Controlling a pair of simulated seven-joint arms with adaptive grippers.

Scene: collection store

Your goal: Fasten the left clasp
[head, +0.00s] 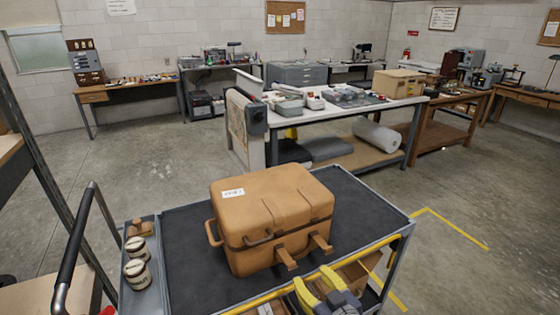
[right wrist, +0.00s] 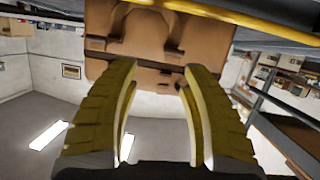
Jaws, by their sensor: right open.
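A tan case (head: 270,215) with a white label stands shut-lidded on the cart. Its left clasp (head: 286,259) and right clasp (head: 320,243) stick out from the front face as short brown flaps, and both look unfastened. A carry handle (head: 258,239) is left of them. My right gripper (head: 315,278), with yellow fingers, is open and empty in front of the case, below the clasps and apart from them. In the right wrist view, the case (right wrist: 137,30) appears upside down beyond the open fingers (right wrist: 160,66). My left gripper is not in view.
The case rests on the dark mat of a cart (head: 185,235) with a yellow front rail (head: 262,298). Two small jars (head: 137,260) stand in its left side tray, near a black push handle (head: 75,245). A workbench (head: 340,108) stands behind. The mat around the case is clear.

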